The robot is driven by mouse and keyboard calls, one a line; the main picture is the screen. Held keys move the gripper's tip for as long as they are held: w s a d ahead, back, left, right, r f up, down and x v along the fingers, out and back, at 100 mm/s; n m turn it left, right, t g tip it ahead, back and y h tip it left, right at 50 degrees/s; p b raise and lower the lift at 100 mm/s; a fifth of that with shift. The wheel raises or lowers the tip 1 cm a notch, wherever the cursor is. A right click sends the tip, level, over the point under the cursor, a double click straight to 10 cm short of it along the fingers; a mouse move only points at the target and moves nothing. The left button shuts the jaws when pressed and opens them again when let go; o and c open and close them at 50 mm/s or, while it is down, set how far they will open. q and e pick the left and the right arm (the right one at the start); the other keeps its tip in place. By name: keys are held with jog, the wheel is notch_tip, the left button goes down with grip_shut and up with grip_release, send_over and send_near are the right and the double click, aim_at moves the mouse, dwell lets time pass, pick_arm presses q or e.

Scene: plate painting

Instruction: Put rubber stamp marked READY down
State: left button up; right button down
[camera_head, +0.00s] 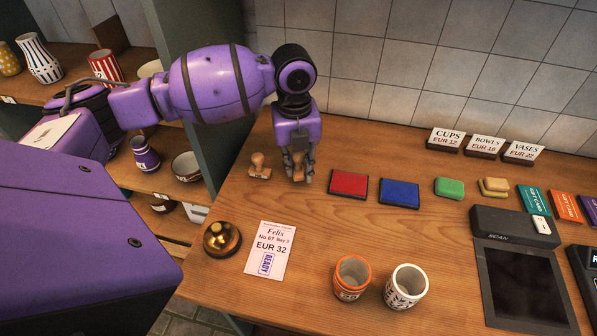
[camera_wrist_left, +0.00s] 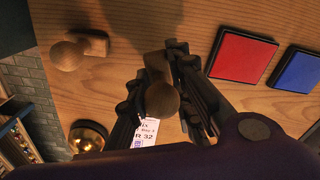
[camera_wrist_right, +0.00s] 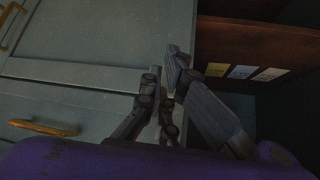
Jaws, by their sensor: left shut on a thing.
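My left gripper (camera_head: 298,178) is shut on a wooden rubber stamp (camera_wrist_left: 162,98), upright with its round knob toward the wrist camera. In the head view its block is low over or on the counter, left of the red ink pad (camera_head: 348,183); I cannot tell if it touches. Its marking is hidden. A second wooden stamp (camera_head: 259,166) stands just left of the gripper; it also shows in the left wrist view (camera_wrist_left: 68,55). A paper slip (camera_head: 271,249) for Felix, EUR 32, bears a blue READY mark. My right gripper (camera_wrist_right: 166,62) is empty, fingertips close together, before a grey cabinet front.
A blue ink pad (camera_head: 399,193), green block (camera_head: 448,188) and sponge-like block (camera_head: 493,187) lie to the right. A brass bell (camera_head: 222,239) is at the front left. An orange cup (camera_head: 352,278) and a patterned cup (camera_head: 406,286) stand at the front. Bare wood lies between.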

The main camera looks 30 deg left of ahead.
aim_at(298, 173)
pick_arm(q)
jog(key=shift+w+a+f, duration=0.1)
jog(key=shift+w+f, duration=0.1)
jog(key=shift+w+a+f, duration=0.1)
jog(key=shift+w+f, duration=0.05)
jog(key=shift+f, duration=0.75)
jog(key=shift+w+f, duration=0.1)
jog(key=shift+f, duration=0.8)
jog(key=shift+f, duration=0.2)
jog(key=o, duration=0.9)
jog(key=shift+r, duration=0.1)
notch_tip(298, 173, up, 12)
jog(key=shift+s+a+r, duration=0.1)
jog(key=shift+s+a, duration=0.05)
